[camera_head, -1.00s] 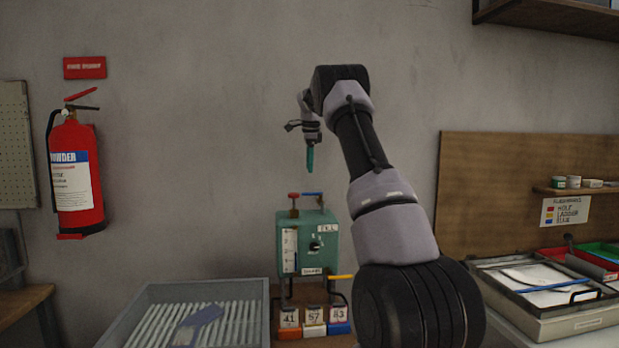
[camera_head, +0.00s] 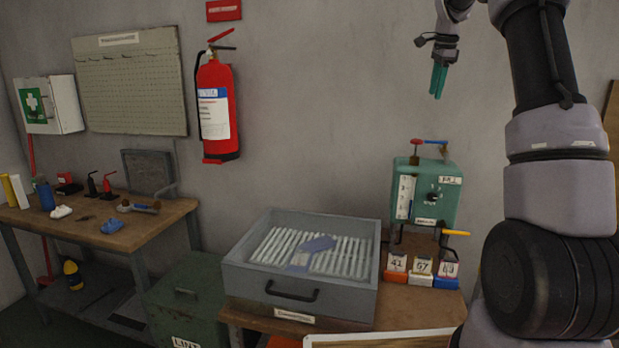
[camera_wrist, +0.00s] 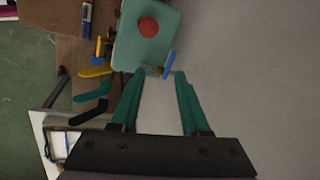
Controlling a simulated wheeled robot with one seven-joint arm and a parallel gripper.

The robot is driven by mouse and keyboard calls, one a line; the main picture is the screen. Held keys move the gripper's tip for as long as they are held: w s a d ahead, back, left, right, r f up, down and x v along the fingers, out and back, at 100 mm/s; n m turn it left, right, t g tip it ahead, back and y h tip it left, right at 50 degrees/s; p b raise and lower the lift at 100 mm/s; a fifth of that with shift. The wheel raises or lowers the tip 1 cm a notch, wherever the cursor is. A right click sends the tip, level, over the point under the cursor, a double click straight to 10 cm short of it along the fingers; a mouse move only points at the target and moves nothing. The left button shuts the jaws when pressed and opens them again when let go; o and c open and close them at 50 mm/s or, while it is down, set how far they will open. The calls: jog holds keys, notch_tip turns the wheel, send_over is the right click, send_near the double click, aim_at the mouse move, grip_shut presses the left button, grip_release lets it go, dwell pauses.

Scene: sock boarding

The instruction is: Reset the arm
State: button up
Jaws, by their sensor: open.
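My gripper (camera_head: 438,80) is raised at the upper right of the head view, above the green machine (camera_head: 426,193) and apart from it, with its teal fingers pointing down. In the wrist view the two teal fingers (camera_wrist: 155,100) stand apart with nothing between them. The wrist view also shows the machine's green top (camera_wrist: 147,38) with a red knob and a blue lever, beyond the fingertips. My arm is bent and fills the right side of the head view.
A grey tray (camera_head: 345,283) with white slats and a blue-grey flat piece stands left of the machine. Numbered blocks (camera_head: 421,272) sit below the machine. A workbench (camera_head: 130,222) stands at left, a fire extinguisher (camera_head: 217,110) on the wall. Space around my gripper looks clear.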

jog(key=s+a+r+n+t, duration=0.1)
jog(key=s+a+r+n, duration=0.1)
jog(key=s+a, duration=0.35)
jog(key=s+a+r+n+y, duration=0.1)
jog(key=s+a+r+n, duration=0.15)
jog(key=s, duration=0.55)
jog(key=s+a+r+n+t, duration=0.1)
jog(key=s+a+n, duration=0.2)
jog(key=s, duration=0.4)
jog(key=s+a+f+n, duration=0.2)
jog(key=s+f, duration=0.1)
jog(key=s, duration=0.3)
jog(key=s+a+f+n+t, duration=0.1)
jog(key=s+a+f+n, duration=0.1)
jog(key=s, duration=0.5)
jog(key=s+a+f+n+t+y, duration=0.1)
jog(key=s+a+f+n, duration=0.1)
jog(key=s+f, duration=0.2)
jog(key=s, duration=0.3)
jog(key=shift+f+n, duration=0.3)
jog(key=shift+n, duration=0.05)
